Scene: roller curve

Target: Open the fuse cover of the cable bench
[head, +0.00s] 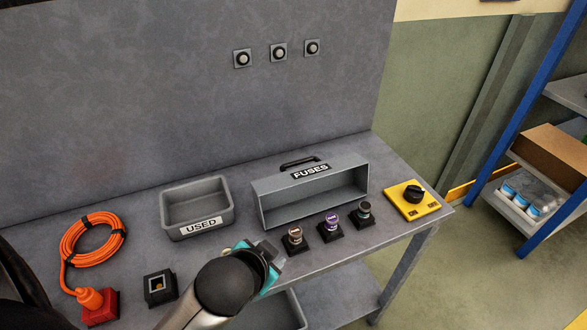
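The grey fuse box (262,205) labelled FUSES stands toward the back of the bench, right of centre. Its front is open, and its inside looks empty. A black handle (300,160) and the label (310,170) are on the upper side; I cannot make out a separate cover edge. My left gripper (262,255), with teal fingers, is in front of the box's left part, apart from the handle. My wrist hides much of the fingers, so their opening is unclear. My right gripper is not in view.
Three fuses in black sockets (330,226) stand before the box. A yellow rotary switch (413,200) is to the right. A grey USED bin (197,205), an orange cable coil (92,240), a red block (101,308) and a black socket (160,286) are to the left.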

